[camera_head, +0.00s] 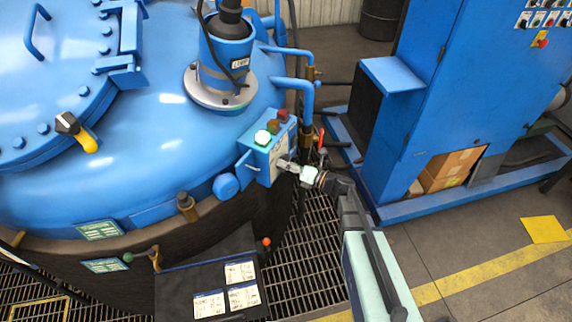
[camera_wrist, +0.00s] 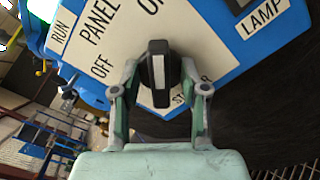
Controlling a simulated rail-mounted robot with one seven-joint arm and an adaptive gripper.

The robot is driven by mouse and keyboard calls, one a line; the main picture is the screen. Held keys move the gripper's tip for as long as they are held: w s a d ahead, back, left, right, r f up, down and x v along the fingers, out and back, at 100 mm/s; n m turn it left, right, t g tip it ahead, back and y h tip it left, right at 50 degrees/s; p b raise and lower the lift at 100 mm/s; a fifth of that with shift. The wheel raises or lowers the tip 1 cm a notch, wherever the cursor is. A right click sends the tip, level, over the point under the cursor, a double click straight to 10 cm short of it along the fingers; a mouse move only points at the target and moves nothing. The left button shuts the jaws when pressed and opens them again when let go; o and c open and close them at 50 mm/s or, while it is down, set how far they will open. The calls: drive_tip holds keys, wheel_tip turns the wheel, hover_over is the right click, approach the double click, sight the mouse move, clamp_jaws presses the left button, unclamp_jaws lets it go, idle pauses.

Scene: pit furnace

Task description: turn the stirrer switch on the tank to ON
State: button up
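The stirrer switch (camera_wrist: 158,75) is a black knob with a white line along its face, on a white label plate with a blue edge. In the wrist view the line runs nearly upright in the picture, and "OFF" and part of "ON" are printed beside it. The plate is on the blue control box (camera_head: 258,157) on the side of the tank (camera_head: 140,140). My gripper (camera_wrist: 159,80) has one finger on each side of the knob, with small gaps showing, so it looks open. In the head view my gripper (camera_head: 290,166) is at the box front, hiding the knob.
A stirrer motor (camera_head: 228,50) stands on the tank. Pipes and a red-handled valve (camera_head: 321,140) are close to the right. A blue cabinet (camera_head: 460,90) stands further right.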

drive_tip(key=v, duration=1.2)
idle(0.4)
drive_tip(key=s+f+n+g+h+b, duration=0.1)
drive_tip(key=s+f+n+g+h, duration=0.7)
drive_tip(key=s+f+n, duration=1.15)
drive_tip(key=s+d+f+n+g+h+b, duration=0.1)
drive_tip(key=s+d+f+n+g+h, duration=0.1)
drive_tip(key=s, duration=0.5)
drive_tip(key=s+d+f+n+g+h+b, duration=0.1)
drive_tip(key=s+d+f+n+g+h, duration=0.1)
drive_tip(key=s+f+n, duration=0.4)
drive_tip(key=s+d+f+n+g+h+b, duration=0.1)
drive_tip(key=s+d+f+n+g+h, duration=0.2)
drive_tip(key=s, duration=0.6)
drive_tip(key=shift+d+f+n+h+b, duration=0.3)
drive_tip(key=shift+d+f+n+h, duration=0.1)
drive_tip(key=shift+d+f+n, duration=0.7)
